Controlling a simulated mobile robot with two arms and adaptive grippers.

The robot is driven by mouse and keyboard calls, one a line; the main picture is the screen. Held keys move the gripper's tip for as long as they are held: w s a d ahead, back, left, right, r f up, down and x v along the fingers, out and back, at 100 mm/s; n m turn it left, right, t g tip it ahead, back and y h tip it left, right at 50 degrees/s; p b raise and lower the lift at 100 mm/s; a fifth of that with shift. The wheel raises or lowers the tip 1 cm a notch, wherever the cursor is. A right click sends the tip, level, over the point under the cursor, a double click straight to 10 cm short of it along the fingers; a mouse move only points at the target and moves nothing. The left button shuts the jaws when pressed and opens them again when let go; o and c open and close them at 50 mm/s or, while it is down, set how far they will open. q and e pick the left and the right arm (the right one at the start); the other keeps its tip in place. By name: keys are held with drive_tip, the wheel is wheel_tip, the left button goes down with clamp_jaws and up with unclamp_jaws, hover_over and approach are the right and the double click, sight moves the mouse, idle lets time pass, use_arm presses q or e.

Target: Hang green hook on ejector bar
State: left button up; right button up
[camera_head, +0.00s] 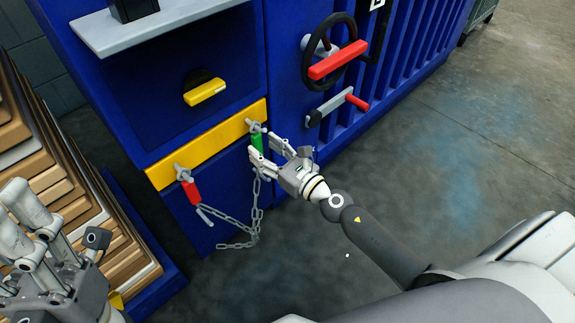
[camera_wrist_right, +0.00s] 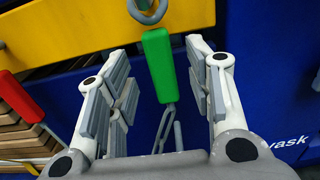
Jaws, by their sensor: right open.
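The green hook (camera_head: 257,141) hangs at the right end of the yellow ejector bar (camera_head: 212,142), just below a metal ring. In the right wrist view the green hook (camera_wrist_right: 160,66) is upright, with the ring (camera_wrist_right: 147,10) above it and chain below. My right gripper (camera_head: 262,150) is open at the green hook. In the wrist view its fingers stand on both sides of the hook with visible gaps. Whether the hook is fully seated on the ring cannot be told. My left gripper (camera_head: 22,212) is at the lower left, away from the bar.
A red hook (camera_head: 191,192) hangs at the bar's left end. A loose chain (camera_head: 238,243) droops below. A stack of brown sheets (camera_head: 85,220) stands at left. The blue machine (camera_head: 190,40) carries a black handwheel (camera_head: 333,48) and red-gripped lever (camera_head: 345,103). Floor at right is clear.

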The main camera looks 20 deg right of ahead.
drive_tip(key=v, duration=0.9)
